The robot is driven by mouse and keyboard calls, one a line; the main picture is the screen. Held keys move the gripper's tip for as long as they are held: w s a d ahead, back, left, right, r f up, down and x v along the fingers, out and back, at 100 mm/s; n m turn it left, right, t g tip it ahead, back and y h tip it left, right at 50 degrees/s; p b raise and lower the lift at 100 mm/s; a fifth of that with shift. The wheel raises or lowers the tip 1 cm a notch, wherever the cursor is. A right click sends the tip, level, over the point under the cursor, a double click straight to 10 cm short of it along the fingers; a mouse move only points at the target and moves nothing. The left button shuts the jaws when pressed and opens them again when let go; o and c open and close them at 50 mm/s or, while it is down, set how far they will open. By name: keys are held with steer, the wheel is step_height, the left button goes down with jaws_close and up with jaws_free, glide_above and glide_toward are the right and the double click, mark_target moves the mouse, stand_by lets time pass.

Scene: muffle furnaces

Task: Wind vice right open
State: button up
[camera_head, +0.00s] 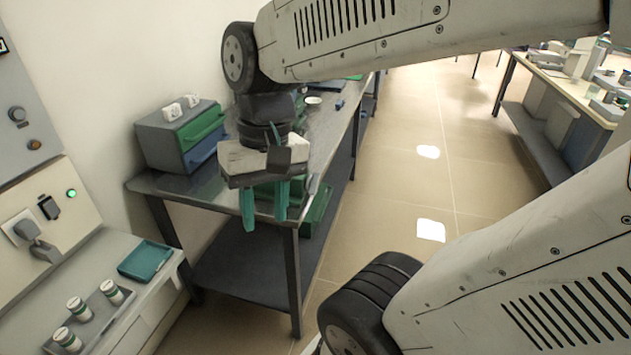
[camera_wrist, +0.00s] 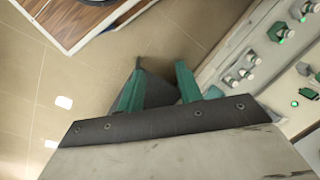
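My gripper (camera_head: 265,222) hangs in front of the near corner of the dark metal bench (camera_head: 165,183). Its two teal fingers point down and stand apart, with nothing seen between them. In the wrist view my gripper (camera_wrist: 160,72) also shows open, over the floor and a dark grey shape. A green object (camera_head: 317,212) with a grey metal part beside it shows just behind and right of my gripper at the bench edge. It may be the vice, but my gripper hides much of it. I cannot make out its handle or jaws.
A grey cabinet (camera_head: 160,140) with green and blue drawers stands on the bench against the wall. At lower left a counter holds a teal tray (camera_head: 145,260) and a rack of several jars (camera_head: 110,292). The tiled floor (camera_head: 400,190) right of the bench is clear.

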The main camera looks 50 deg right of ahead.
steer(key=w+d+f+m+y, duration=0.4)
steer(key=w+d+m+y, duration=0.15)
steer(key=w+m, duration=0.35)
steer(key=m+t, duration=1.7)
steer(key=m, duration=1.2)
glide_toward(313, 184)
steer(key=d+x, duration=0.1)
steer(key=x, duration=0.6)
steer(key=shift+w, duration=0.4)
steer(key=shift+a+f, duration=0.1)
steer(key=shift+a, duration=0.05)
jaws_close()
